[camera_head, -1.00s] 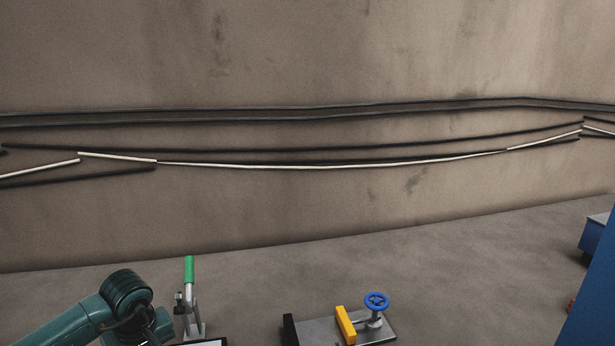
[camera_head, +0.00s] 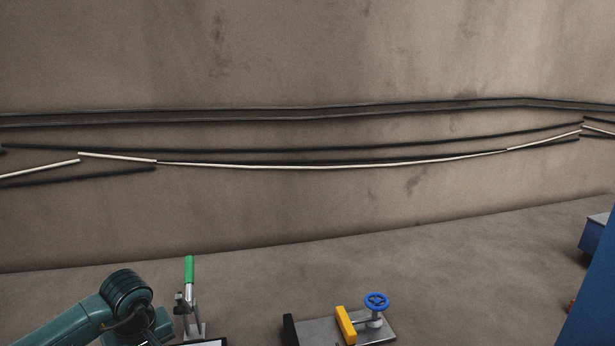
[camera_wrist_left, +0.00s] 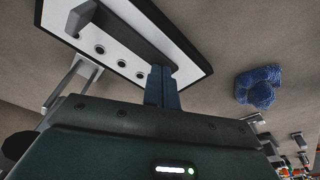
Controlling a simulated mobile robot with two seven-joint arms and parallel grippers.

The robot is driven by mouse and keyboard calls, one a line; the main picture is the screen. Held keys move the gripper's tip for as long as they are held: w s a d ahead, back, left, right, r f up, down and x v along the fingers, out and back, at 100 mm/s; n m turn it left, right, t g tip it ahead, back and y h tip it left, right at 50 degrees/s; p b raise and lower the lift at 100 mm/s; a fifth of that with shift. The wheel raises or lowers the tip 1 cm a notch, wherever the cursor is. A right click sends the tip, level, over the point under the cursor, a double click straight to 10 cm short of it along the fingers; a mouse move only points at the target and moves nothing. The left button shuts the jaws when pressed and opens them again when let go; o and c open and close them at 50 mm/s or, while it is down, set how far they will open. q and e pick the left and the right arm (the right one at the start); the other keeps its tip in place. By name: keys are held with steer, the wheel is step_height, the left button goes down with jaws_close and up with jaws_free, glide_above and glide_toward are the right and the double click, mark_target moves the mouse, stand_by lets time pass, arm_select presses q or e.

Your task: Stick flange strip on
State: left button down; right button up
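No part is clearly recognisable as the flange strip. In the left wrist view, a dark grey bar (camera_wrist_left: 128,32) lies across a white, dark-rimmed plate (camera_wrist_left: 205,45) with several round holes. My left gripper (camera_wrist_left: 162,72) has its two blue-grey fingers close together over the bar's near end. Whether they pinch the bar or only overlap it in the picture, I cannot tell. In the head view my left arm shows at the lower left, with its fingers out of sight. My right gripper is in neither view.
A green-handled clamp (camera_head: 189,270) stands beside my left arm. To its right is a grey plate (camera_head: 375,334) with a yellow block (camera_head: 346,325) and a blue handwheel (camera_head: 377,301). A blue cabinet (camera_head: 595,290) stands at the right edge. Dark and white strips run along the wall behind.

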arm_select(q)
steer(key=shift+f+b, duration=0.35)
steer(key=shift+f, duration=0.05)
stand_by(1.0)
steer(key=shift+r+p, duration=1.75)
steer(key=shift+r, duration=1.3)
